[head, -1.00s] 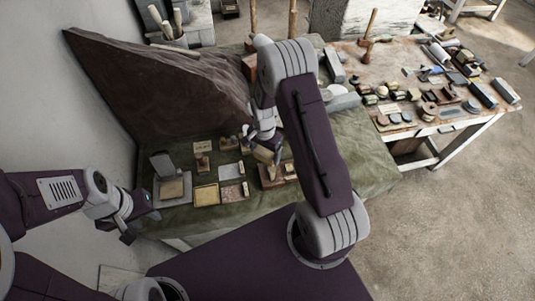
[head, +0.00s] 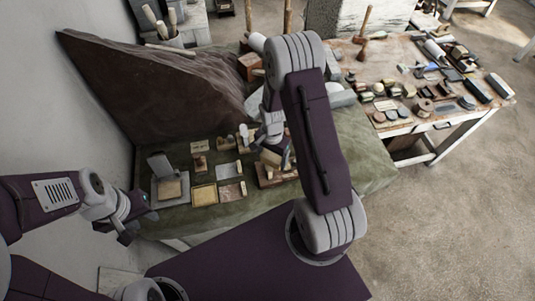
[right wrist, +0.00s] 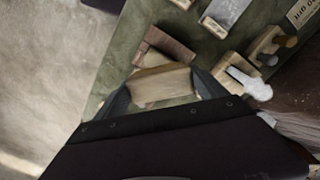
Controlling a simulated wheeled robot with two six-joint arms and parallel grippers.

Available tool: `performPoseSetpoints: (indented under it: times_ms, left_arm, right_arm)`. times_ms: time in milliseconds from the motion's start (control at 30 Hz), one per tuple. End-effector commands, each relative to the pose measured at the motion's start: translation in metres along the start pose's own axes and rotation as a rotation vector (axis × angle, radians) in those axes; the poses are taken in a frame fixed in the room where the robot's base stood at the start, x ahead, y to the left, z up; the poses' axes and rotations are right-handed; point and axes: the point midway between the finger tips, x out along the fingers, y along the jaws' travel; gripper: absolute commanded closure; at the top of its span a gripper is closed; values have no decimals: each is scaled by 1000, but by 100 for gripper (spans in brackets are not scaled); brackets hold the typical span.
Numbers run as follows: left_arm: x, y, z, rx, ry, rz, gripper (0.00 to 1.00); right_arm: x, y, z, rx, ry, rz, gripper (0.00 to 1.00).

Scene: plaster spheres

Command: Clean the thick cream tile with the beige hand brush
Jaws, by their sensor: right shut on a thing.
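My right gripper (right wrist: 163,92) is shut on a beige wooden block, which I take for the hand brush (right wrist: 160,84); its bristles are not clear. In the head view the brush (head: 269,158) is by the right gripper (head: 282,157), over the right part of the green cloth. Cream, flat tiles lie to the left: one (head: 170,189) on a grey tray and one (head: 204,195) with a pale rim. I cannot tell which is the thick one. The right gripper is apart from both. My left gripper (head: 130,230) hangs at the table's left front edge; its finger gap is unclear.
A reddish-brown wooden piece (right wrist: 163,46) lies just beyond the held brush. A wooden block with a white knob (right wrist: 245,80) is close on the right. A large brown rock (head: 150,85) stands behind. A second table (head: 400,85) at right holds many tools.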

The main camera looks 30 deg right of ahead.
Motion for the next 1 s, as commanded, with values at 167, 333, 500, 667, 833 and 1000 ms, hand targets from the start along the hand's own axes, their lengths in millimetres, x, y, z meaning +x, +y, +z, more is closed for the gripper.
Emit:
performPoseSetpoints:
  times_ms: [167,333,500,667,833,1000]
  left_arm:
    - [0,0,0,0,0,0,64]
    - [1,0,0,0,0,0,64]
    - [0,0,0,0,0,0,64]
    - [0,0,0,0,0,0,64]
    - [0,0,0,0,0,0,64]
    - [1,0,0,0,0,0,64]
  right_arm:
    - [0,3,0,-1,1,-1,51]
    - [1,3,0,-1,1,-1,51]
    - [1,-4,0,-2,1,-1,51]
    - [0,-17,0,-2,1,-1,51]
    - [0,-20,0,-1,1,-1,51]
    - [0,-30,0,-3,1,-1,51]
